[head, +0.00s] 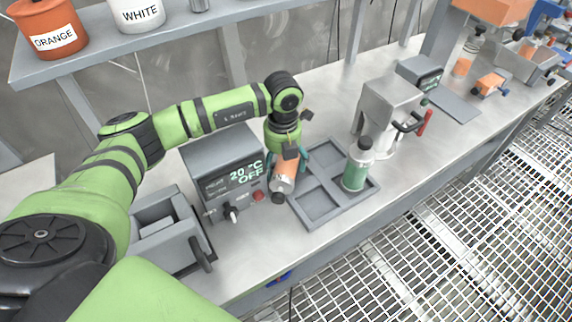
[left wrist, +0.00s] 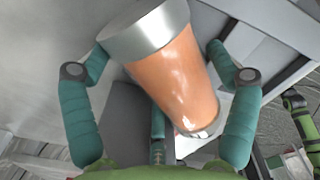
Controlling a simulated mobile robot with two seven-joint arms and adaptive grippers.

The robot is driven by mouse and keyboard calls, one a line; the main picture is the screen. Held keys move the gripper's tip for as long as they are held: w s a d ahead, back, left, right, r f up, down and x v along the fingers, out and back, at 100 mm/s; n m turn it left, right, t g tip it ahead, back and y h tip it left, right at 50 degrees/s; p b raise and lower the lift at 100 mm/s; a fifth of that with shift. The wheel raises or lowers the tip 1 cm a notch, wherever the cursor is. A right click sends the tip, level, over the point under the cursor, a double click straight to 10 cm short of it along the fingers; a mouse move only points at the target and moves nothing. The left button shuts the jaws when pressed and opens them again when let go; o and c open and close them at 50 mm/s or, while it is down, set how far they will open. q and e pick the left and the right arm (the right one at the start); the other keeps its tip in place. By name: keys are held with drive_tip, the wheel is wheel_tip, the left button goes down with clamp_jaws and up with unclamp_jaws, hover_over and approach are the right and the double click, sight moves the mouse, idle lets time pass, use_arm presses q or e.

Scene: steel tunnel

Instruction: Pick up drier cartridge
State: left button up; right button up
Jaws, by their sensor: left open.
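A clear cartridge with orange filling (head: 285,176) and a grey metal end cap stands tilted in the head view, at the left side of a grey compartment tray (head: 319,214). My left gripper (head: 289,158) is over it, with teal fingers at its sides. In the left wrist view the orange cartridge (left wrist: 172,78) lies between the spread, open fingers of my left gripper (left wrist: 160,75); whether they touch it I cannot tell. A green-filled cartridge (head: 355,172) with a black top stands upright in the tray's right part. My right gripper is not in view.
A grey box with a "20 °C OFF" display (head: 222,170) stands close left of the gripper. A grey press-like device (head: 385,110) with a red-tipped lever is behind the tray. A shelf edge (head: 150,48) with ORANGE and WHITE pots hangs above.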

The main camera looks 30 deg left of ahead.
use_arm(q)
drive_tip(key=shift+f, duration=0.15)
drive_tip(key=c, duration=1.1)
drive_tip(key=shift+s+d+r+p, duration=0.2)
drive_tip(key=shift+d+r+p, duration=0.15)
drive_tip(key=shift+r+p, duration=0.3)
drive_tip(key=shift+s+d+r+p, duration=1.1)
drive_tip(key=shift+s+d+p, duration=0.3)
drive_tip(key=shift+d, duration=0.35)
drive_tip(key=shift+s+d+r+p, duration=1.15)
drive_tip(key=shift+s+d+p, duration=0.2)
drive_tip(key=shift+d, duration=0.4)
drive_tip(key=shift+s+d+r+p, duration=1.1)
drive_tip(key=shift+s+d+p, duration=0.3)
drive_tip(key=shift+d, duration=0.35)
